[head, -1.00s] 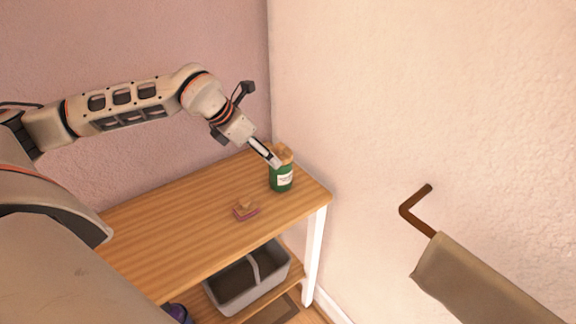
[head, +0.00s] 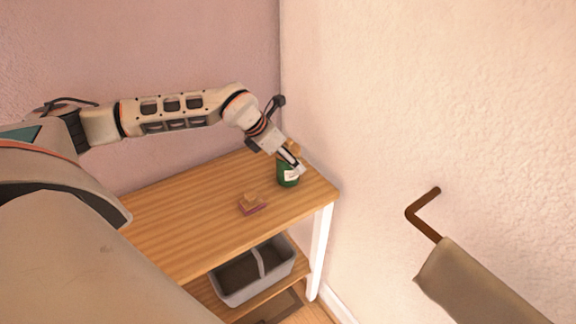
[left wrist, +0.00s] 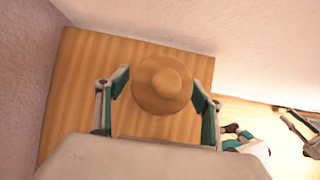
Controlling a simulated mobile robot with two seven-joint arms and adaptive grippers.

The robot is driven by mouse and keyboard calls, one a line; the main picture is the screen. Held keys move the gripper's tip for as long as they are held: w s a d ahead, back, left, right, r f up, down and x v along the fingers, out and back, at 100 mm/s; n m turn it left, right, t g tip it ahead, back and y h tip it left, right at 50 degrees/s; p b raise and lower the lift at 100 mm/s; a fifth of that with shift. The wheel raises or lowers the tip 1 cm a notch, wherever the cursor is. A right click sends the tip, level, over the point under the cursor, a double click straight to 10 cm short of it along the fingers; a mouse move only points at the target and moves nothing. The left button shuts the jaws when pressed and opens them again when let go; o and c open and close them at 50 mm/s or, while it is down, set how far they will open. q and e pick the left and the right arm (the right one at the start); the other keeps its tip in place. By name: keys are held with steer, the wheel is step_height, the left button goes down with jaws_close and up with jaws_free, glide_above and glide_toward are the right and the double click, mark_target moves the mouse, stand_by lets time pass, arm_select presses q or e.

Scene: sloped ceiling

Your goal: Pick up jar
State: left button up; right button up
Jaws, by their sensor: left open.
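The jar (head: 288,180) is green with a pale label and a wooden lid. It stands upright near the back right corner of the wooden table (head: 190,215). My left gripper (head: 297,168) is at the jar and hides part of its upper body and lid. In the left wrist view the jar's round lid (left wrist: 161,84) lies between the two fingers of my open left gripper (left wrist: 160,97), with a gap visible on both sides. The jar's body is hidden under its lid there. My right gripper is not seen in the head view.
A small pink and wooden object (head: 251,205) lies on the table in front of the jar. A grey divided bin (head: 255,272) stands on the lower shelf. Walls rise close behind and right of the table.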

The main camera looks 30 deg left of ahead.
arm_select(q)
steer(key=c, duration=1.4)
steer(key=shift+r, duration=0.15)
